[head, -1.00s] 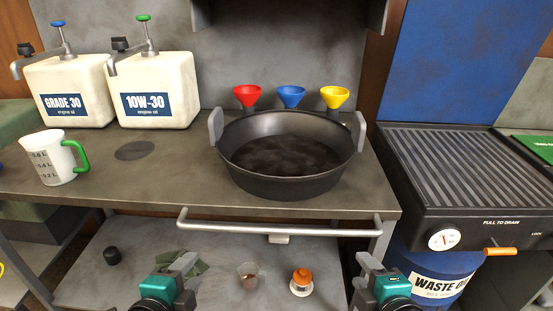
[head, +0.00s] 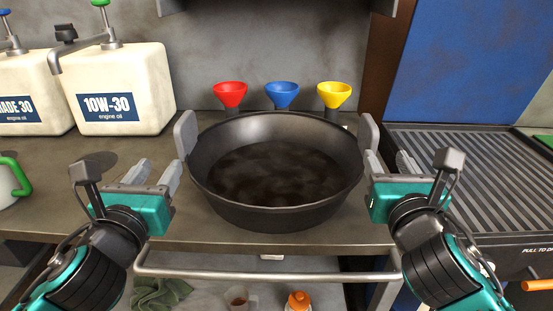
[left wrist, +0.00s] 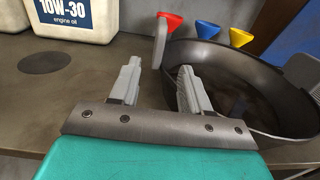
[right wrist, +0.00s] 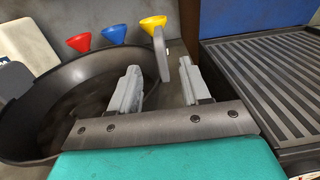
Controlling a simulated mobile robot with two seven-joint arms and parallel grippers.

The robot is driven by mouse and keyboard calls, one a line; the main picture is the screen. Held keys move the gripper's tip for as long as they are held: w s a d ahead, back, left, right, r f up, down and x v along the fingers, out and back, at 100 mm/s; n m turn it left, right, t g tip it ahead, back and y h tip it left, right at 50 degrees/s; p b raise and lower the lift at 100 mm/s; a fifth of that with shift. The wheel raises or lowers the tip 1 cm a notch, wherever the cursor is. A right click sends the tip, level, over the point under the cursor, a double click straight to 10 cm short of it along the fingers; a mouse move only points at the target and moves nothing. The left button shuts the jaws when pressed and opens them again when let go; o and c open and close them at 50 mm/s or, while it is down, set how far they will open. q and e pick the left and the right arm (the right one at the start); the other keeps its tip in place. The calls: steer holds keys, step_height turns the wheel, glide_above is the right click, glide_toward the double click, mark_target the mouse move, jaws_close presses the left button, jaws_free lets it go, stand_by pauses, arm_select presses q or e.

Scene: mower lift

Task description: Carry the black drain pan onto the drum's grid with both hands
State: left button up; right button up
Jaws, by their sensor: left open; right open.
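The black drain pan (head: 275,212) sits on the bench, with dark liquid inside and an upright grey handle on each side. My left gripper (head: 160,172) is open and empty, just in front of the left handle (head: 186,134); in the left wrist view that handle (left wrist: 160,42) stands beyond the fingertips. My right gripper (head: 420,166) is open and empty, to the right of and in front of the right handle (head: 368,134); in the right wrist view that handle (right wrist: 162,54) stands beyond the gap between the fingers. The drum's ribbed grid (head: 480,175) lies to the right of the bench.
Red (head: 230,93), blue (head: 282,94) and yellow (head: 334,94) funnels stand behind the pan. A 10W-30 oil jug (head: 118,88) stands at the back left. A rail (head: 270,276) runs along the bench front. A cup with a green handle (head: 10,180) is at the far left.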

mark_target(177, 140)
arm_select(q)
steer(key=w, duration=1.2)
steer(key=shift+w+d, duration=0.35)
steer(key=shift+d, duration=0.05)
arm_select(e)
steer(key=w, duration=1.2)
steer(key=shift+w+d, duration=0.35)
steer(key=shift+d, duration=0.05)
arm_select(q)
steer(key=shift+c, duration=0.3)
arm_select(e)
steer(key=shift+c, duration=0.3)
arm_select(q)
jaws_close()
arm_select(e)
jaws_close()
arm_select(q)
steer(key=shift+r, duration=0.2)
arm_select(e)
steer(key=shift+r, duration=0.15)
